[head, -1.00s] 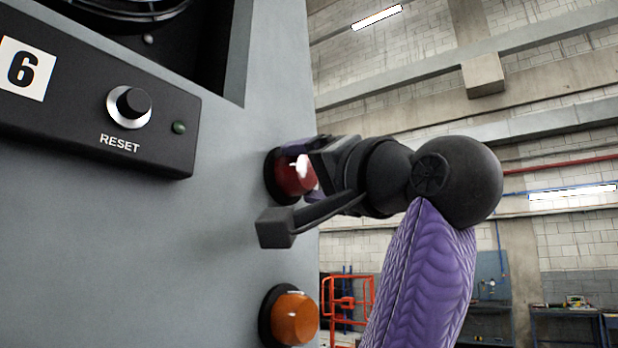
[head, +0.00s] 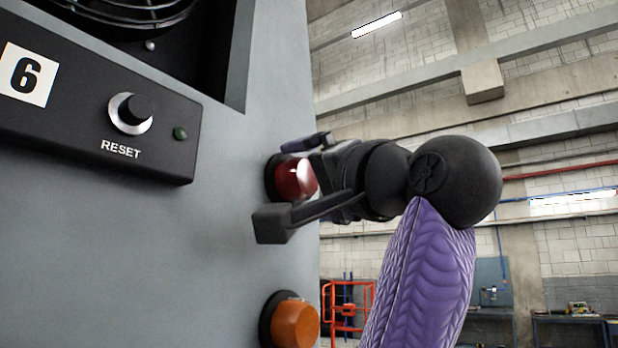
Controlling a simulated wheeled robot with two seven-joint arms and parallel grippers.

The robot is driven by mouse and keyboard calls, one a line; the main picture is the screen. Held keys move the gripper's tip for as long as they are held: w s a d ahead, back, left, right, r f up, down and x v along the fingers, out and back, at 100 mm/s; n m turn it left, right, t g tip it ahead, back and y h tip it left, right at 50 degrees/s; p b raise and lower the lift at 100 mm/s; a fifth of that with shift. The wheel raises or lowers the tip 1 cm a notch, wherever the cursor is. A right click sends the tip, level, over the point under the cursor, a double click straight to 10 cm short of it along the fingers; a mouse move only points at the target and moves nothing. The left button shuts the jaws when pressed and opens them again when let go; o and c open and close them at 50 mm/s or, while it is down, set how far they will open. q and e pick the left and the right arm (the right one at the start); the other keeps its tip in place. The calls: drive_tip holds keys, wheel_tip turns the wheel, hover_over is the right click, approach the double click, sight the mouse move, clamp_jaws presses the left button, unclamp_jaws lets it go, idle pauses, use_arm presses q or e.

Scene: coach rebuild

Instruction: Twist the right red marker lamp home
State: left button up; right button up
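The red marker lamp (head: 296,179) is a glossy dome in a dark round base on the right side of the grey panel (head: 140,250). My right gripper (head: 288,184) comes in from the right in front of the lamp. Its fingers are spread wide, one above the dome and one below it to the left. A clear gap shows between the lower finger and the dome; whether the upper finger touches is unclear. The gripper's body hides part of the lamp's right side. How deep the lamp sits in its base cannot be told. My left gripper is not in view.
An amber lamp (head: 295,323) sits below the red one. A black box with a RESET knob (head: 131,112) and a small green light (head: 180,133) juts out at upper left, beside a fan recess. Open workshop space with an orange frame (head: 347,305) lies beyond the panel's right edge.

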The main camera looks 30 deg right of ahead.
drive_tip(key=b+v, duration=0.6)
drive_tip(key=v, duration=0.4)
